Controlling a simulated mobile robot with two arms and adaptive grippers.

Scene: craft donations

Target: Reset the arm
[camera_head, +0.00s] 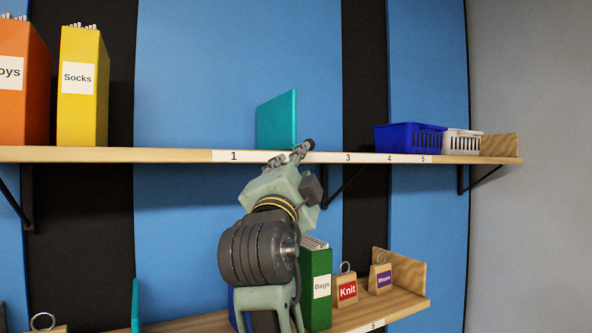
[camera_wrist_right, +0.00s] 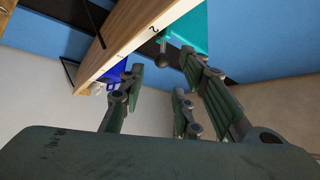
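My right arm rises from the bottom centre of the head view. Its grey-green gripper (camera_head: 298,152) is at the front edge of the upper shelf, in front of the teal divider (camera_head: 277,121) and beside the label "1". In the right wrist view the fingers of the gripper (camera_wrist_right: 160,78) are spread apart with nothing between them. The gripper and arm hide part of the shelf edge and its number labels. My left gripper is in neither view.
The upper shelf (camera_head: 110,154) holds an orange box (camera_head: 22,100), a yellow "Socks" box (camera_head: 80,90), a blue basket (camera_head: 400,138) and a white basket (camera_head: 462,142).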

